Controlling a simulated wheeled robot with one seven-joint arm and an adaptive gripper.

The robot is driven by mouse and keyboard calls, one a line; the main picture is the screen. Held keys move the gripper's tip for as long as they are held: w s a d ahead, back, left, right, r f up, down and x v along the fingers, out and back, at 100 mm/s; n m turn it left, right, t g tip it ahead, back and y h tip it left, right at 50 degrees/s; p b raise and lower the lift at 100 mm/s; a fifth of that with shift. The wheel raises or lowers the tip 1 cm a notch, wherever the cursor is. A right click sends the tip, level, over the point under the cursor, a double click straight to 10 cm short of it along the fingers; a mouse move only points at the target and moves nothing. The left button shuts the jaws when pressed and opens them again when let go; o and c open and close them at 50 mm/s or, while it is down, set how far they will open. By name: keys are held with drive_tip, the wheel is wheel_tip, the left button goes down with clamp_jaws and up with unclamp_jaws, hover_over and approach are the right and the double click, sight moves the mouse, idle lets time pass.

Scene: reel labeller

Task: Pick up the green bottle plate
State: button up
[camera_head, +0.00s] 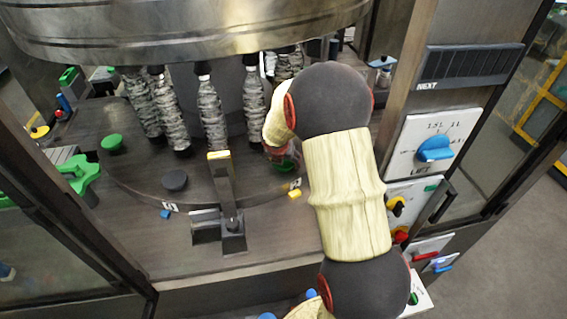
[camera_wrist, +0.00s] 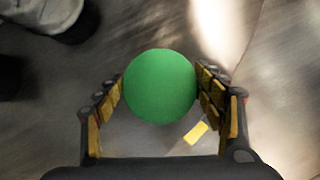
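A round green plate (camera_wrist: 160,87) is in the middle of the wrist view, between the two fingers of my gripper (camera_wrist: 160,95). The fingers are spread wide, one on each side of the plate and very close to its edges; I cannot tell whether they touch it. In the head view, my gripper (camera_head: 283,150) is low beside the hanging bottles, mostly hidden by my arm. A little green shows under it. Another green round plate (camera_head: 112,142) lies at the left of the dark turntable (camera_head: 140,181).
Several grey textured bottles (camera_head: 212,115) hang beneath a large metal drum (camera_head: 190,30). A metal bracket (camera_head: 225,190) stands at the turntable's front. A small yellow piece (camera_head: 295,193) lies near my gripper. A control panel (camera_head: 432,145) is at the right.

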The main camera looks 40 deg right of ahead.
drive_tip(key=c, duration=0.8)
drive_tip(key=shift+r, duration=0.15)
drive_tip(key=shift+r, duration=0.2)
wheel_tip(320, 180, up, 3)
drive_tip(key=shift+s+a+r+p, duration=0.1)
drive_tip(key=shift+p, duration=0.7)
drive_tip(key=s+a+r+p, duration=0.2)
drive_tip(key=s+a+r, duration=0.5)
drive_tip(key=s+r, duration=0.4)
drive_tip(key=shift+s+a+r+p, duration=0.1)
drive_tip(key=shift+s+r+p, duration=0.1)
drive_tip(key=shift+r+p, duration=1.45)
drive_tip(key=shift+s+r+p, duration=0.15)
drive_tip(key=shift+r+p, duration=0.8)
drive_tip(key=shift+p, duration=1.25)
